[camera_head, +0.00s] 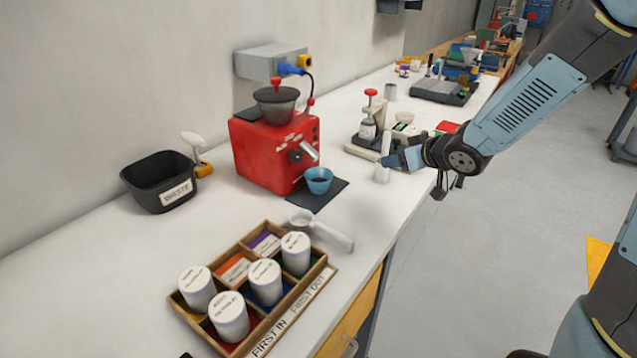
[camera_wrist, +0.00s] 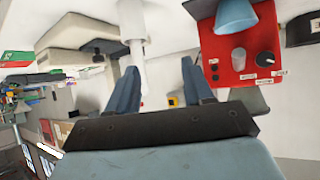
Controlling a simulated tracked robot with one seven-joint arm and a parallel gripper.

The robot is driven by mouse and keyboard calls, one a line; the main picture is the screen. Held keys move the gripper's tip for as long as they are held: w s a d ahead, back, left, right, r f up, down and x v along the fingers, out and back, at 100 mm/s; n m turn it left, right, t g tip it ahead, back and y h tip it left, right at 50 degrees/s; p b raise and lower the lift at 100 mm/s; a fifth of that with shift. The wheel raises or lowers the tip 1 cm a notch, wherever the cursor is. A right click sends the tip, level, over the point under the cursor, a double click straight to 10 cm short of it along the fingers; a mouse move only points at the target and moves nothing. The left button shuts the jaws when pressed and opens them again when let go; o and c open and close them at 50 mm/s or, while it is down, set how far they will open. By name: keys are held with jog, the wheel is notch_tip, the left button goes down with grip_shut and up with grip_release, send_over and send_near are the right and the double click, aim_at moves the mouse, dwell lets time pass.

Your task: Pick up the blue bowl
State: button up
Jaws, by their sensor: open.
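The blue bowl (camera_head: 319,181) is small and sits on a dark mat (camera_head: 318,195) under the spout of the red machine (camera_head: 266,153). Its inside looks dark in the head view. In the wrist view the blue bowl (camera_wrist: 236,16) is at the top, in front of the red machine (camera_wrist: 242,52). My gripper (camera_head: 388,162) is above the counter to the right of the bowl, apart from it. In the wrist view my gripper's two blue fingers (camera_wrist: 160,72) are spread with nothing between them. A white cylinder (camera_wrist: 131,25) shows just past the left finger.
A white-handled scoop (camera_head: 320,229) lies in front of the bowl. A wooden tray (camera_head: 328,274) holds several white canisters. A black waste bin (camera_head: 159,202) stands left. A device with a red knob (camera_head: 371,120) stands behind my gripper. The counter's front edge is close by.

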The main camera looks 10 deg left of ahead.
jog(key=s+a+f+n+g+y, duration=0.1)
jog(key=s+a+f+g+y, duration=0.15)
jog(key=a+y, duration=0.35)
jog(key=h, duration=0.1)
send_near(322, 171)
jog(key=x, duration=0.3)
jog(key=shift+a+r, duration=0.2)
jog(key=shift+a, duration=0.2)
jog(key=shift+f+x, duration=0.15)
jog(key=shift+x, duration=1.15)
jog(key=shift+f+x, duration=0.1)
jog(key=shift+x, duration=1.2)
jog(key=shift+d, duration=0.15)
jog(key=shift+c, duration=0.2)
grip_shut()
